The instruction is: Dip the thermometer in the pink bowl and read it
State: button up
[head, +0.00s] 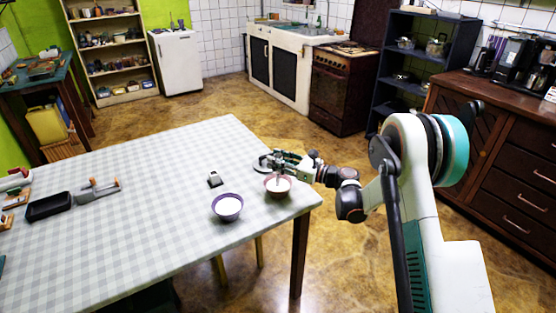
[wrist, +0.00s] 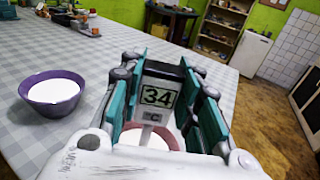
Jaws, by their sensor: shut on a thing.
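My gripper (head: 283,158) is over the near right corner of the table, just above the pink bowl (head: 279,191). In the wrist view, my gripper (wrist: 163,100) is shut on the thermometer (wrist: 158,96), a dark-topped device whose display reads 34 with a °C mark. Its lower part points down towards the pink bowl, whose rim (wrist: 172,141) shows behind and below it. The tip is hidden, so I cannot tell how deep it sits. A purple bowl (head: 227,215) with white contents stands left of the pink one; it also shows in the wrist view (wrist: 52,108).
The checked tablecloth (head: 150,215) is mostly clear. A small grey-white object (head: 215,178) stands left of my gripper. A black tray (head: 48,207) and a grey-and-orange tool (head: 98,189) lie at the left. A dark drawer cabinet (head: 500,150) stands to the right.

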jog(key=shift+f+b, duration=0.35)
jog(key=shift+f, duration=0.35)
jog(key=shift+r, duration=0.1)
jog(key=shift+r+p, duration=2)
jog(key=shift+r, duration=2.55)
